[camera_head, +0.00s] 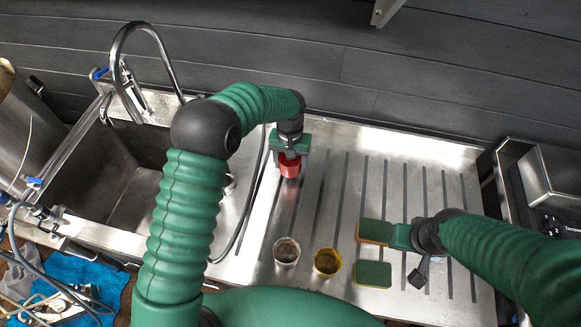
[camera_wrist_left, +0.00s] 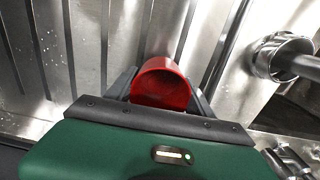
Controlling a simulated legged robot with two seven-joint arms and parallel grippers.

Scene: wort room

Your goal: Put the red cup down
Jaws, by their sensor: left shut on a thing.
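The red cup (camera_head: 290,169) is over the back left part of the ribbed steel draining board (camera_head: 330,180). My left gripper (camera_head: 289,157) reaches down from behind it and is shut on it. In the left wrist view the red cup (camera_wrist_left: 162,85) sits between the two dark fingers of the gripper (camera_wrist_left: 160,98). I cannot tell whether its base touches the board. My right gripper (camera_head: 392,236) is low over the right front of the board, against a green and orange sponge (camera_head: 374,231). Its fingers are hidden, so its grip is unclear.
A whitish cup (camera_head: 286,252), a yellow cup (camera_head: 327,262) and another sponge (camera_head: 372,275) are at the board's front. A sink (camera_head: 120,170) with a curved tap (camera_head: 118,60) lies left. The board is mostly clear between the red cup and the front cups.

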